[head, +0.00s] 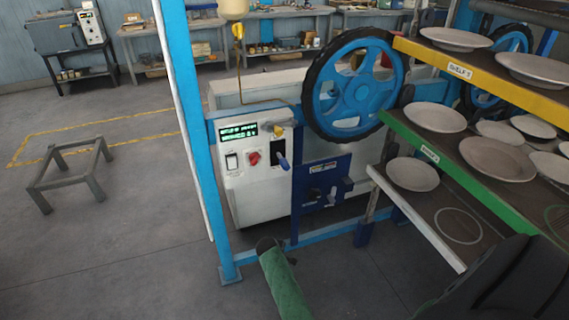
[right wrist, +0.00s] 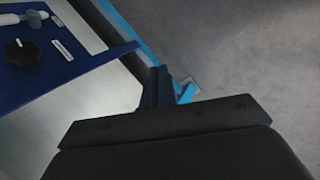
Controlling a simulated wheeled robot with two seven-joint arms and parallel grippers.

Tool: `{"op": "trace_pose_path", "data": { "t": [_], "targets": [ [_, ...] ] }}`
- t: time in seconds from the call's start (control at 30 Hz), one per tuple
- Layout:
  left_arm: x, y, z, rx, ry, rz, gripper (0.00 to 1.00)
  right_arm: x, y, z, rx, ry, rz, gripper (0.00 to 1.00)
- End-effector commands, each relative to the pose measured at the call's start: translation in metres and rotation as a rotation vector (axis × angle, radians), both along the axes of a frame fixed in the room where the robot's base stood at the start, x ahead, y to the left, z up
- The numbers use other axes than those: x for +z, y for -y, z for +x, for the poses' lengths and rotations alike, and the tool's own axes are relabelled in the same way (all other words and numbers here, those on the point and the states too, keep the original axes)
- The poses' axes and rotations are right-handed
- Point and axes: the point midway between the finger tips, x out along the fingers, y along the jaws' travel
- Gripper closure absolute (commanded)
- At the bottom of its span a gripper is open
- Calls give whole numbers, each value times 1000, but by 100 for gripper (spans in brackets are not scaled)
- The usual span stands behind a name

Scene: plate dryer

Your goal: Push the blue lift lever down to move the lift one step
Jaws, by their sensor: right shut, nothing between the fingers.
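The blue lift lever (head: 283,161) has a blue handle and sits in a dark slot on the white control panel (head: 258,185) in the head view. Its handle leans downward and toward the right. A small display and a red knob (head: 254,158) are on the same panel. My right gripper (right wrist: 158,72) shows dark and shut in the right wrist view, with nothing in it. It is apart from the lever, which is not recognizable in that view. A dark part of my right arm fills the head view's bottom right corner. My left gripper is not in view.
A blue plate (head: 305,206) with small controls is right of the panel; it also shows in the right wrist view (right wrist: 75,72). A blue wheel (head: 359,87) stands above. Shelves with several plates (head: 413,174) fill the right side. A blue post (head: 203,150) stands left.

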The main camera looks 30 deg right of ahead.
Motion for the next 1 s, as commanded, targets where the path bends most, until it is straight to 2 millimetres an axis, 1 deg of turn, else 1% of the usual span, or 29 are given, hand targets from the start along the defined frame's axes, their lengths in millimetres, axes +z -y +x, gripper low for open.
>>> {"op": "trace_pose_path", "data": {
  "t": [0.03, 0.17, 0.2, 0.27, 0.3, 0.47, 0.5, 0.8, 1.0],
  "targets": [
    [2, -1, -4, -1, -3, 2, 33, 21, 7, 15, 8, -9, -15, 100],
    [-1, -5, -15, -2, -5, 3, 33, 63, 25, 44, 37, -53, -53, 100],
    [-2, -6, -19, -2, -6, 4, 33, 76, 30, 52, 47, -67, -63, 100],
    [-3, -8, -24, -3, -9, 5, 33, 95, 38, 63, 59, -90, -76, 100],
    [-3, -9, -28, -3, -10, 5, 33, 108, 43, 71, 68, -105, -85, 100],
    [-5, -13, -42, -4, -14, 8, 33, 159, 58, 97, 103, -172, -107, 100],
    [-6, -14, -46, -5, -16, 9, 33, 172, 62, 103, 113, -188, -110, 100],
    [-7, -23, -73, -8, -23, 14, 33, 266, 81, 140, 188, -320, -107, 100],
    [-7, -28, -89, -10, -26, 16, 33, 316, 86, 155, 238, -393, -86, 100]
  ]
}}
